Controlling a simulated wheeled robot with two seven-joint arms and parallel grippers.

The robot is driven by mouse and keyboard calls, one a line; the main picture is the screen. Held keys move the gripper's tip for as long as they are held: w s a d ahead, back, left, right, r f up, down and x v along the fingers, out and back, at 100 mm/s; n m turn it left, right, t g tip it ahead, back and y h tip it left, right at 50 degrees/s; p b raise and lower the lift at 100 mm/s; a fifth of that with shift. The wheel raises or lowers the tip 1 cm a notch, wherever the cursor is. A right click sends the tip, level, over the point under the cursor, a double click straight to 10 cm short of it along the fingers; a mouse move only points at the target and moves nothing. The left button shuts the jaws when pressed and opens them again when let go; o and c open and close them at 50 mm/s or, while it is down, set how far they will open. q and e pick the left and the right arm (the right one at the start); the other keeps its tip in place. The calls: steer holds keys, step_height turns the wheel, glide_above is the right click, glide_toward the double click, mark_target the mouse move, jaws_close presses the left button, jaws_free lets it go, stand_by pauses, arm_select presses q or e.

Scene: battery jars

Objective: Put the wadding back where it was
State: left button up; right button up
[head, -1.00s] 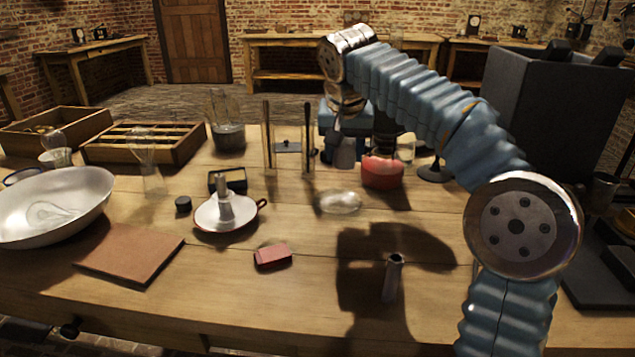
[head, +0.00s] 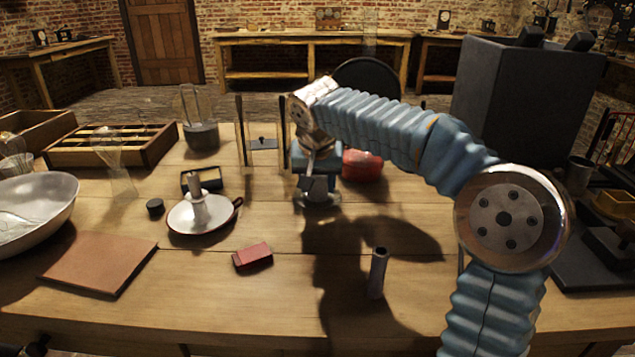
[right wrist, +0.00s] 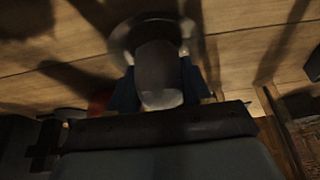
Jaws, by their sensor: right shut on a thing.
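My right gripper (head: 317,187) is low over the middle of the table, shut on a pale grey lump, which I take to be the wadding. In the right wrist view the wadding (right wrist: 160,75) sits between my blue fingers, with a rounded rim behind it. In the head view a clear, shallow glass piece (head: 319,201) lies on the table right under the fingertips. I cannot tell whether the wadding touches it.
A red block (head: 252,255) and an upright dark tube (head: 377,272) stand in front. A white enamel candle dish (head: 203,213) is to the left. A red container (head: 362,166) is just behind my gripper. A glass jar (head: 201,133) and slotted wooden tray (head: 112,147) are further back left.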

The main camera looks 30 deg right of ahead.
steer(key=shift+f, duration=0.15)
steer(key=o, duration=0.7)
steer(key=shift+r, duration=0.4)
steer(key=p+v, duration=0.1)
steer(key=v, duration=1)
steer(key=shift+s+a+r, duration=0.1)
steer(key=shift+s+r, duration=0.05)
steer(key=shift+r, duration=0.1)
